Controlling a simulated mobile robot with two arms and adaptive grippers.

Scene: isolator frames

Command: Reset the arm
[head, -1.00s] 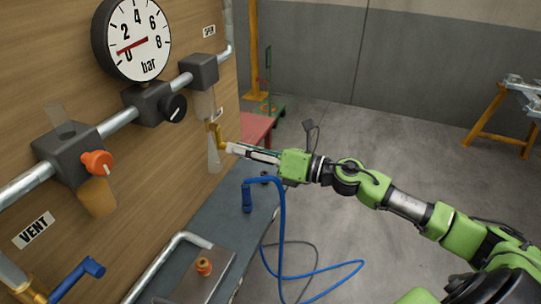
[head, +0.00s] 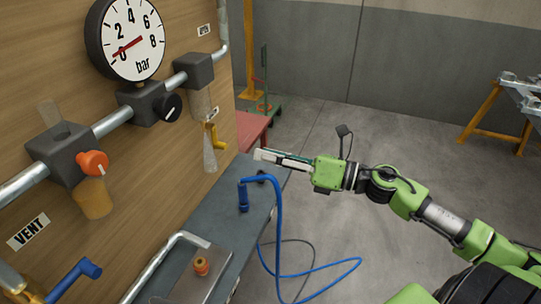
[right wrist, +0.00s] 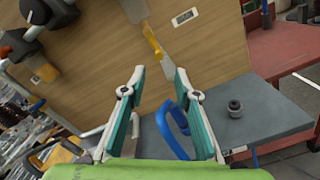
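My right arm comes in from the right in the head view, and its green gripper (head: 283,159) hangs in the air over the far end of the grey bench. In the right wrist view the two teal fingers (right wrist: 165,88) stand wide apart with nothing between them touching. The gripper is apart from the wooden panel (head: 150,95) and from the yellow lever (head: 216,136) on it. The lever also shows beyond the fingertips in the right wrist view (right wrist: 152,42). My left gripper is not in view.
The panel carries a gauge (head: 130,42) with its needle near 0, a black knob (head: 170,106), an orange knob (head: 94,163) and a blue lever (head: 75,275). A blue hose (head: 277,225) loops off the grey bench (head: 226,202). Floor to the right is mostly clear.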

